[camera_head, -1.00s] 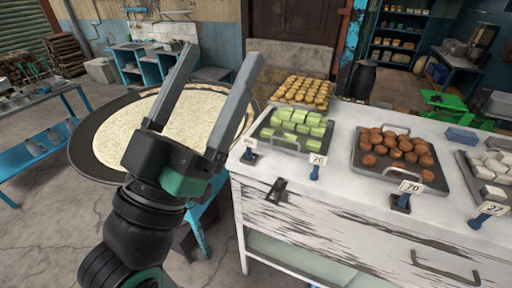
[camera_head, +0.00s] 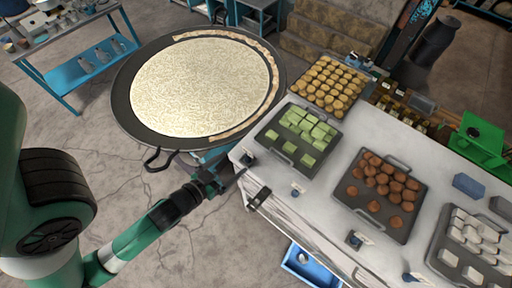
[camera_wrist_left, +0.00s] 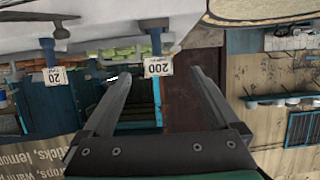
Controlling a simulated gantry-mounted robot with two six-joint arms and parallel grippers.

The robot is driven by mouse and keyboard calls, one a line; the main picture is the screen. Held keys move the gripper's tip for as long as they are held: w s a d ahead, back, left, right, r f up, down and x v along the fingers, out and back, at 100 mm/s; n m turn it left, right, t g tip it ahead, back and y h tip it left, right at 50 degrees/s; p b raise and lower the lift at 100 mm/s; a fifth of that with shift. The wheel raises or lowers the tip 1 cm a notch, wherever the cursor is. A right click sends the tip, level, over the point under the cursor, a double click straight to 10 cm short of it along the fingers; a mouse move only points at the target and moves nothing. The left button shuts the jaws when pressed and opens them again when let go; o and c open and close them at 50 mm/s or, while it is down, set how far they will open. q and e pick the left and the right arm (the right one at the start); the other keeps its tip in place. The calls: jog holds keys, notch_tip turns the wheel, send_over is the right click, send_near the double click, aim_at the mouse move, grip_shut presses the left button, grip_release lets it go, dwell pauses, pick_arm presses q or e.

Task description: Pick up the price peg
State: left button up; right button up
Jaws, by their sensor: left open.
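My left gripper (camera_head: 234,174) is open at the near left corner of the white counter. In the left wrist view its two fingers (camera_wrist_left: 160,78) point toward a blue price peg with a white "200" card (camera_wrist_left: 158,68), which appears upside down between the fingertips. The fingers are not visibly closed on it. A second peg with a "20" card (camera_wrist_left: 55,76) shows to the left there. In the head view, that blue peg (camera_head: 296,190) stands at the counter's front edge. The "200" peg is small and hard to make out in the head view near the gripper.
The white counter (camera_head: 335,207) holds trays of green blocks (camera_head: 300,130), brown balls (camera_head: 380,185) and white pieces (camera_head: 470,240). More pegs (camera_head: 354,239) stand along its front edge. A large round pan (camera_head: 135,125) is left of the counter. A dark latch (camera_head: 258,198) sticks out from its front.

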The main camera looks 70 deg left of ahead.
aim_at(246, 153)
pick_arm(q)
jog(key=p+x, duration=0.1)
jog(key=x, duration=0.4)
jog(key=shift+w+a, duration=0.15)
jog(key=shift+w, duration=0.15)
jog(key=shift+p+x, duration=0.65)
jog(key=shift+x, duration=2.25)
jog(key=shift+r, duration=0.15)
jog(key=c, duration=1.5)
jog(key=shift+o, duration=0.2)
